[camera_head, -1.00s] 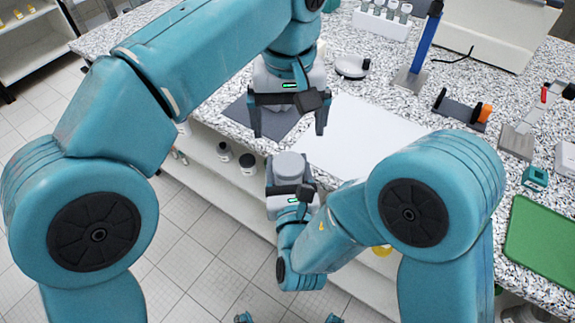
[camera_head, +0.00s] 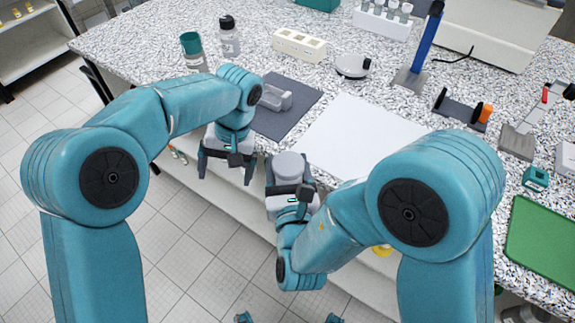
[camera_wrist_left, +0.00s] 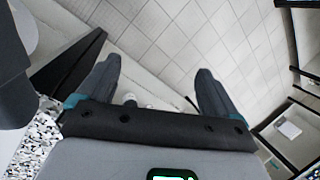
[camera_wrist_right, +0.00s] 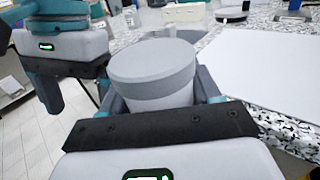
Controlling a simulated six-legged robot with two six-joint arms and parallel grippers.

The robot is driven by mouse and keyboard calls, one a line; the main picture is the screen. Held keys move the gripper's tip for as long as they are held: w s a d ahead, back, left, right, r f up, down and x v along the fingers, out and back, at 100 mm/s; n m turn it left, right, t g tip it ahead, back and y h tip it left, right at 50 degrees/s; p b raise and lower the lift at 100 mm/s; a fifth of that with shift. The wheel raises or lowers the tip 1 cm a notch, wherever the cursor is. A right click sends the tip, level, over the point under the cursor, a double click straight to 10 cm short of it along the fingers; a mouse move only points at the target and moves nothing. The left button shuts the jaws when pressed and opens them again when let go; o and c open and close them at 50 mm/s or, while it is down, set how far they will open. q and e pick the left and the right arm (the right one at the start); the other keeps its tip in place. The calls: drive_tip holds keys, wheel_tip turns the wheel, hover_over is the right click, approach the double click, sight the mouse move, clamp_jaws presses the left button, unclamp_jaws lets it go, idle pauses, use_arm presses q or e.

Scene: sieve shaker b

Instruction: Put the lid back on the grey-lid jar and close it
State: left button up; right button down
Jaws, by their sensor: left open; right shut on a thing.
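The grey-lid jar (camera_head: 289,161) is held upright by my right gripper (camera_head: 290,182), in front of the table edge. In the right wrist view the jar (camera_wrist_right: 158,88) sits between both fingers, with a wide grey lid (camera_wrist_right: 150,60) resting on its top. I cannot tell whether the lid is screwed tight. My left gripper (camera_head: 226,172) is open and empty, pointing down just left of the jar. In the left wrist view its fingers (camera_wrist_left: 155,80) are spread with only floor and shelf between them.
A dark mat (camera_head: 275,122) with a pale grey object (camera_head: 277,98) on it lies behind the grippers. A white sheet (camera_head: 355,135) lies to its right. A teal-lidded jar (camera_head: 193,52), a dark-capped bottle (camera_head: 229,38) and a cream block (camera_head: 299,45) stand further back.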

drive_tip(key=shift+s+d, duration=0.1)
use_arm(q)
drive_tip(key=s+d+f+h, duration=0.15)
drive_tip(key=s+f, duration=0.25)
drive_tip(key=f, duration=0.5)
drive_tip(key=s+d+f+h, duration=0.1)
drive_tip(key=s+f+h, duration=0.25)
drive_tip(key=f, duration=0.65)
use_arm(e)
drive_tip(key=shift+s+r, duration=0.1)
use_arm(q)
drive_tip(key=s+f+n+t+h, duration=0.1)
drive_tip(key=s+f+n+t, duration=0.1)
drive_tip(key=s+f, duration=0.5)
drive_tip(key=s+a, duration=0.1)
drive_tip(key=s, duration=0.5)
drive_tip(key=shift+f+t+h, duration=0.25)
drive_tip(key=shift+t+h, duration=0.05)
drive_tip(key=shift+h, duration=0.1)
drive_tip(key=shift+w, duration=0.1)
